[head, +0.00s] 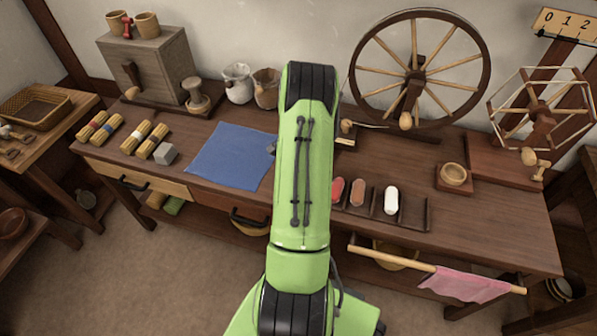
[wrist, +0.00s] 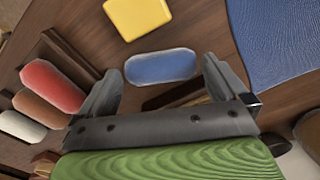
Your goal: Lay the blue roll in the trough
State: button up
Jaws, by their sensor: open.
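The blue roll (wrist: 160,67) lies on the table between the fingertips of my gripper (wrist: 162,78) in the wrist view. The gripper is open; whether either finger touches the roll, I cannot tell. The trough (head: 427,214) is a dark wooden divided rack in the head view, holding a red roll (head: 338,190), a brown roll (head: 357,193) and a white roll (head: 391,200). Its slot right of the white roll is empty. In the wrist view the trough (wrist: 72,58) is left of my gripper. My arm hides the blue roll and the gripper in the head view.
A yellow block (wrist: 138,17) lies just beyond the blue roll. A blue cloth (head: 232,155) is spread left of my arm. A spinning wheel (head: 417,78) stands behind the trough, and a small wooden bowl (head: 453,174) sits to its right. A pink flag (head: 470,286) hangs in front.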

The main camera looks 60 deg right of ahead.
jog(key=shift+f, duration=0.5)
jog(key=shift+r, duration=0.15)
jog(key=shift+c, duration=0.3)
jog(key=c, duration=0.8)
